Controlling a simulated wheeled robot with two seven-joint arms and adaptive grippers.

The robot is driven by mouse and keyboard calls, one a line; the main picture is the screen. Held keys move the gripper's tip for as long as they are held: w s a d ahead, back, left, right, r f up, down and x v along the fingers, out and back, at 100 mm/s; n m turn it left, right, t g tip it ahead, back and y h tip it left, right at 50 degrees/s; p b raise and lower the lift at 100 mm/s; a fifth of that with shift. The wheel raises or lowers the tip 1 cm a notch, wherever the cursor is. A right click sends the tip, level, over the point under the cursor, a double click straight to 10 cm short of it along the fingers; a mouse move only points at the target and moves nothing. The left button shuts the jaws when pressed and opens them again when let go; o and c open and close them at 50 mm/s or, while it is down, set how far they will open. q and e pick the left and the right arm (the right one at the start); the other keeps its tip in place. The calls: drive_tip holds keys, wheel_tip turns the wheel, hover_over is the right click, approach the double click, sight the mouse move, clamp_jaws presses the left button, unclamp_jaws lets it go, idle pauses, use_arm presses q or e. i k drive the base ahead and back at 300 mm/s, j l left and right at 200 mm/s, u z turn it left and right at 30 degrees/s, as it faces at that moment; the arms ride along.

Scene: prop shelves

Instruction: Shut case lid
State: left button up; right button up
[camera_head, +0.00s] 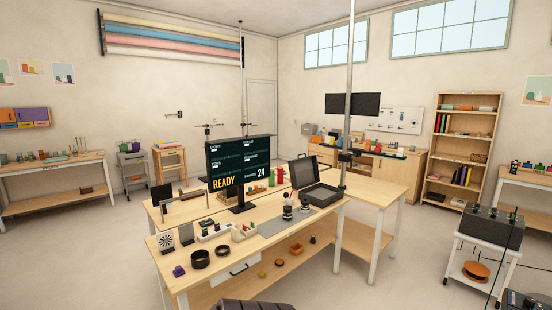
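A black case (318,195) sits on the wooden table near the middle of the view, towards the table's right back part. Its lid (303,171) stands raised and open, tilted up at the back left of the case. The inside of the case looks dark, and I cannot make out anything in it. Neither of my grippers shows in this view.
A monitor (240,170) reading READY stands left of the case. Two dark round-based items (288,211) stand in front of it on a grey mat (268,227). A metal pole (347,100) with a clamp rises close behind its right side. Open floor (395,265) lies right.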

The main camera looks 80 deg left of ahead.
sight(304, 171)
drive_tip(key=i+j+u, duration=0.2)
drive_tip(key=j+u, duration=0.2)
drive_tip(key=i+j+u, duration=0.3)
drive_tip(key=j+u, duration=0.15)
drive_tip(key=j, duration=0.15)
drive_tip(key=i+j+u, duration=0.6)
drive_tip(key=i+u, duration=0.25)
drive_tip(key=i+j+u, duration=0.1)
drive_tip(key=i+u, duration=0.6)
drive_tip(key=u, duration=0.15)
